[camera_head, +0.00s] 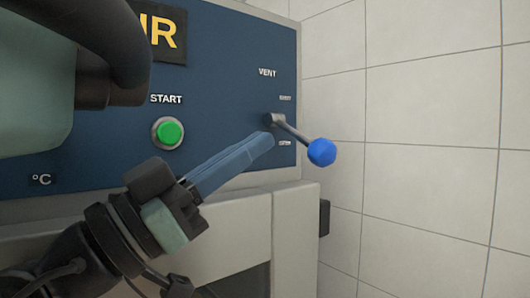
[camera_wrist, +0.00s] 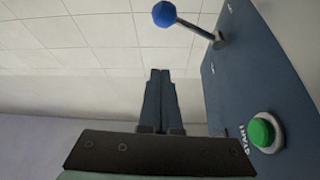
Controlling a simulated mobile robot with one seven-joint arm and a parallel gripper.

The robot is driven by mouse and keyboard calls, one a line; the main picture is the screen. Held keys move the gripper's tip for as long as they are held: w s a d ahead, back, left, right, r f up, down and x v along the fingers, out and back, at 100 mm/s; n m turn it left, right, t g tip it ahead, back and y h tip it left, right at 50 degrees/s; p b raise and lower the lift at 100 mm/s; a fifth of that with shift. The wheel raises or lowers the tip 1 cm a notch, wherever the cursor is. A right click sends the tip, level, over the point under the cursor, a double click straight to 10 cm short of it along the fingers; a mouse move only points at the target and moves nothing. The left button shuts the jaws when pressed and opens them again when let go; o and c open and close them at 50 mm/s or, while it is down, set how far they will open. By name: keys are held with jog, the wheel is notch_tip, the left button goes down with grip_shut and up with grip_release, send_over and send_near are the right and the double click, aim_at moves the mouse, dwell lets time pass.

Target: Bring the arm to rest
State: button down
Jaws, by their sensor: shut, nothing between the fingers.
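My gripper (camera_head: 268,140) is shut and empty, its two long blue-grey fingers together. In the head view it reaches up and right, its tips appearing close to the base of the vent lever (camera_head: 292,129). I cannot tell from that view whether they touch. In the wrist view my gripper (camera_wrist: 160,73) shows a gap between its fingertips and the lever (camera_wrist: 195,28). The lever has a blue knob (camera_head: 321,152) and points right and a little down in the head view.
A green start button (camera_head: 168,132) sits on the dark blue oven panel (camera_head: 225,70), left of the lever. A pale ledge (camera_head: 225,235) lies below the panel. A tiled wall (camera_head: 430,120) stands to the right. A small dark block (camera_head: 324,218) sticks out at the oven's right edge.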

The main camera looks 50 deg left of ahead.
jog(key=w+d+n+y, duration=0.2)
jog(key=w+d, duration=0.7)
jog(key=d, duration=0.4)
jog(key=s+d+r+t, duration=0.1)
jog(key=s+d+t, duration=0.15)
jog(key=d, duration=0.55)
jog(key=s+d+r+t, duration=0.2)
jog(key=s+d, duration=0.1)
jog(key=d, duration=0.5)
notch_tip(320, 180, up, 19)
jog(key=a+y+p, duration=0.1)
jog(key=p, duration=1.8)
jog(key=shift+n, duration=0.4)
jog(key=shift+s+f+g, duration=0.15)
jog(key=shift+g, duration=0.2)
